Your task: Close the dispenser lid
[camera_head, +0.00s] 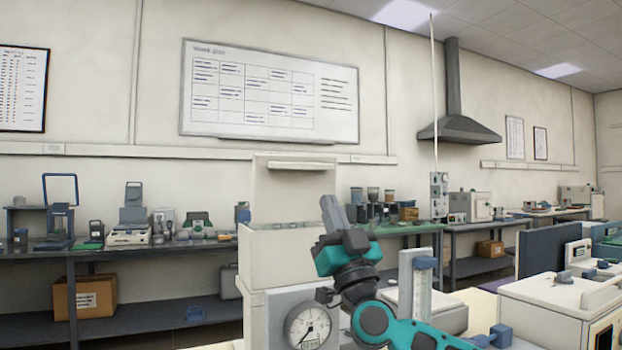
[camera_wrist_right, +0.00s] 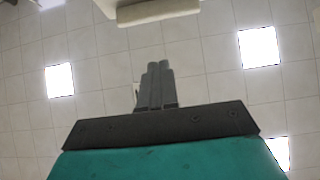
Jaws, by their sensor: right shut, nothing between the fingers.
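The dispenser (camera_head: 268,256) is a cream box in the middle of the head view, with a round dial gauge on its front. Its lid (camera_head: 280,195) stands upright at the back, open, with a ridge-like handle along its top edge. My right gripper (camera_head: 330,202) is in front of the lid's right side, fingers pointing up, shut and empty. In the right wrist view its closed fingers (camera_wrist_right: 155,82) point toward a cream handle-like edge (camera_wrist_right: 157,11) at the top, with a gap between them. My left gripper is out of view.
A clear tube instrument (camera_head: 421,285) stands right of my right arm. A white furnace-like unit (camera_head: 562,305) is at the front right. Benches with lab devices (camera_head: 130,230) line the back wall.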

